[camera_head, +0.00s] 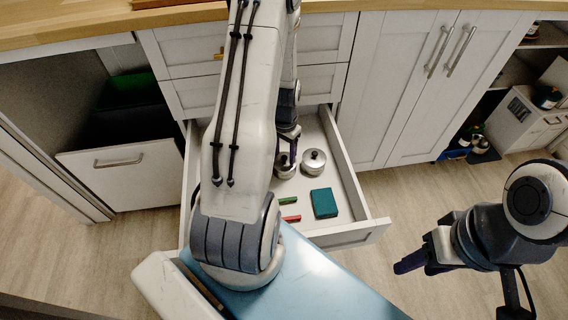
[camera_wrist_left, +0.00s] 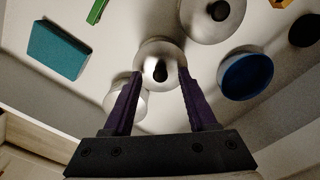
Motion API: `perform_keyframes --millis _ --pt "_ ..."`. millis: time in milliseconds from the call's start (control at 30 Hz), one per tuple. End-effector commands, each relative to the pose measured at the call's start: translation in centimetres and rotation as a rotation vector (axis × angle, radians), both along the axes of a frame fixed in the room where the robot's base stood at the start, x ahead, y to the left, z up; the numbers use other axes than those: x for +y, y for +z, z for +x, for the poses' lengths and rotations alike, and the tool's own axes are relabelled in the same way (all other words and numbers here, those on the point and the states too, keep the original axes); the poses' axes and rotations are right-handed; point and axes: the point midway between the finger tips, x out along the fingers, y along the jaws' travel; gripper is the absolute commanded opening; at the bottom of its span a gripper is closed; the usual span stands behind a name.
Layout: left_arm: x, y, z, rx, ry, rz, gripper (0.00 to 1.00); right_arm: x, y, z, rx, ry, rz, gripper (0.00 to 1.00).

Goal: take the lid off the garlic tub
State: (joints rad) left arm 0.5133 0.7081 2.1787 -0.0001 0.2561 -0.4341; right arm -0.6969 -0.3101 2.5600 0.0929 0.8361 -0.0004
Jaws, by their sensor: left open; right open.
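A small round metal tub with a silver lid and dark knob, likely the garlic tub (camera_wrist_left: 150,48), sits in the open drawer. In the head view the tub (camera_head: 284,171) is partly hidden by my left gripper (camera_head: 288,158). In the left wrist view my left gripper (camera_wrist_left: 161,76) is open, with one purple finger on each side of the lid's knob (camera_wrist_left: 160,72). I cannot tell whether the fingers touch the lid. The lid is on the tub. My right gripper (camera_head: 418,261) is open and empty, out over the floor at the right.
A larger lidded pot (camera_wrist_left: 212,18) is close beside the tub. A pale container (camera_wrist_left: 125,103) is partly behind a finger. A blue bowl (camera_wrist_left: 247,74), teal box (camera_head: 324,203), green item (camera_head: 288,201) and red item (camera_head: 291,218) also lie in the drawer (camera_head: 350,183).

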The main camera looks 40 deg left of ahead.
Motion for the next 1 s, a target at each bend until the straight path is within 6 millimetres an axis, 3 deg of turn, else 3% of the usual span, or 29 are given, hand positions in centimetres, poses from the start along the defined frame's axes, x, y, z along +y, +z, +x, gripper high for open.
perform_keyframes --millis 267,400,433,767,1000 --pt "0.1 -0.6 0.0 -0.002 0.0 0.001 0.58 0.0 -0.2 0.0 0.0 0.0 0.0 0.5" --pt "0.1 -0.6 0.0 -0.002 0.0 0.001 0.04 0.0 -0.2 0.0 0.0 0.0 0.0 0.5" --pt "0.1 -0.6 0.0 -0.002 0.0 0.001 0.0 0.0 -0.2 0.0 0.0 0.0 0.0 0.5" --pt "0.1 -0.5 0.0 -0.002 0.0 0.001 0.0 0.0 -0.2 0.0 0.0 0.0 0.0 0.5" --pt "0.0 1.7 0.1 -0.003 0.0 0.001 0.0 0.0 0.8 0.0 0.0 0.0 0.0 0.5"
